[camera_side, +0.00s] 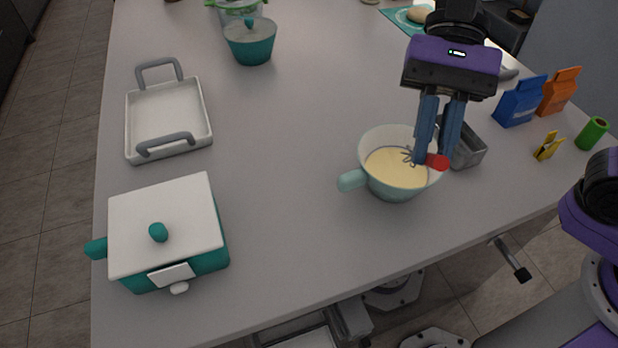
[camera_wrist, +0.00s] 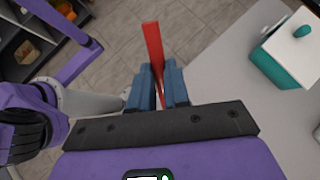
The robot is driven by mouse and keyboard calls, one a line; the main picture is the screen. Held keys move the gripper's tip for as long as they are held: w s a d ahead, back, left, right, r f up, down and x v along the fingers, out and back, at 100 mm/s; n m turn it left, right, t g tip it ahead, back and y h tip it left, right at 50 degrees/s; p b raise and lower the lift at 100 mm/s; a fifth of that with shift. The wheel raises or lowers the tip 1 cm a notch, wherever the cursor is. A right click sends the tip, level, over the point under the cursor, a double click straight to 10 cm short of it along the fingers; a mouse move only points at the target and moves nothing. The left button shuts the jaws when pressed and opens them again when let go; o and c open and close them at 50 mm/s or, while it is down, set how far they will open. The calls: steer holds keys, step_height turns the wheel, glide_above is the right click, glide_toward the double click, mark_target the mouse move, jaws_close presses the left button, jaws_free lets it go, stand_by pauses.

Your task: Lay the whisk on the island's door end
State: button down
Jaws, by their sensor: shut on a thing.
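The whisk has a red handle (camera_side: 437,161) and grey wires that reach into the light-green bowl (camera_side: 352,180) of pale yellow batter. My gripper (camera_side: 432,155) points down over the bowl's right side and is shut on the whisk near its handle. In the wrist view, the red handle (camera_wrist: 153,45) sticks out from between the blue fingers of my gripper (camera_wrist: 157,80). How deep the wires are in the batter is hard to tell. The island (camera_side: 280,180) is a long grey counter; which end is the door end does not show.
A grey metal tin (camera_side: 466,150) stands just behind the bowl. Blue (camera_side: 519,102) and orange (camera_side: 559,92) packets, a yellow clip (camera_side: 548,147) and a green roll (camera_side: 592,134) are at right. A white tray (camera_side: 168,118) and lidded teal pot (camera_side: 165,228) stand left. The counter's middle is clear.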

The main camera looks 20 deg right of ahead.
steer(key=w+a+f+m+t+y, duration=0.2)
steer(key=w+a+f+m+t, duration=0.15)
steer(key=w+a+m, duration=0.35)
steer(key=w+a+f+m+t+y, duration=0.25)
steer(key=w+m+t, duration=0.2)
steer(key=w, duration=0.45)
steer(key=w+a+f, duration=0.3)
steer(key=a+f, duration=0.1)
steer(key=f, duration=0.4)
steer(key=shift+f+h, duration=0.25)
steer(key=shift+h, duration=0.1)
steer(key=shift+a+f, duration=0.1)
steer(key=c, duration=1.1)
jaws_free()
